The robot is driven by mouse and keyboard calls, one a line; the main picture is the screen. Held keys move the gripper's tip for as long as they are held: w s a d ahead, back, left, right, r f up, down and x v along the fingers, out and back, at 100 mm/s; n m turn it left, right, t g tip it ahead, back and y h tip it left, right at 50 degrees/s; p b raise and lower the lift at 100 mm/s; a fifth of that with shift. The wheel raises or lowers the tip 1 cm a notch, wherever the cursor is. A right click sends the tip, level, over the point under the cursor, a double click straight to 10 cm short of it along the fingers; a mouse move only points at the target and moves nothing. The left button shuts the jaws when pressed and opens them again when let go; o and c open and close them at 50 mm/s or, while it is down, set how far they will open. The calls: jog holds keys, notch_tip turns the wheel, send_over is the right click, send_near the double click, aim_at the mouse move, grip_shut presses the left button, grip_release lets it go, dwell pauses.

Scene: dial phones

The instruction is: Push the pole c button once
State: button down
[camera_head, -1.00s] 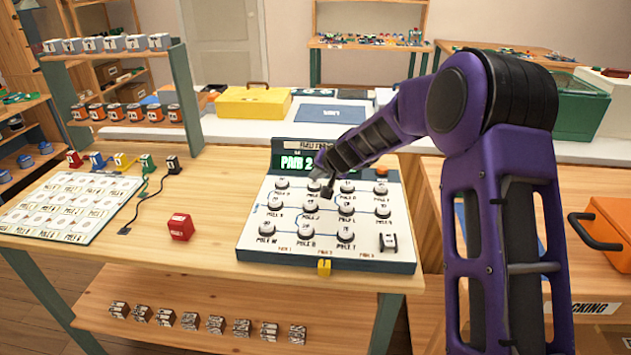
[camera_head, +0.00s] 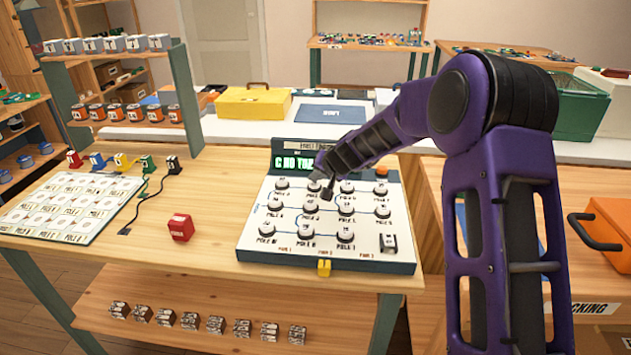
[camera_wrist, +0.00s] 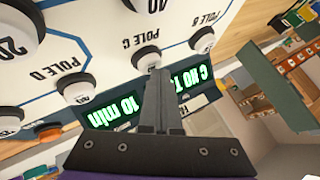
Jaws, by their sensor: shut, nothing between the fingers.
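The button panel (camera_head: 255,222) is a white sloped console with several round white-capped buttons. In the wrist view, upside down, the pole C button (camera_wrist: 148,57) sits by a label that seems to read POLE C, between the pole B button (camera_wrist: 202,40) and the pole D button (camera_wrist: 78,88). My gripper (camera_head: 327,193) is shut and empty over the upper part of the panel. In the wrist view its tip (camera_wrist: 156,74) is at the pole C button, overlapping its edge; contact cannot be told. The display (camera_head: 295,162) shows green text like "C NO T…", partly hidden by my arm.
A red block (camera_head: 181,227) and a label board (camera_head: 62,207) with coloured plugs lie left of the panel. A yellow tab (camera_head: 324,267) is at its front edge. A second display (camera_wrist: 113,110) reads "10 min".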

aim_at(316, 185)
jog(key=shift+r+p, duration=0.3)
jog(key=shift+r, duration=0.45)
notch_tip(316, 185, up, 6)
jog(key=p, duration=0.4)
dwell(0.4)
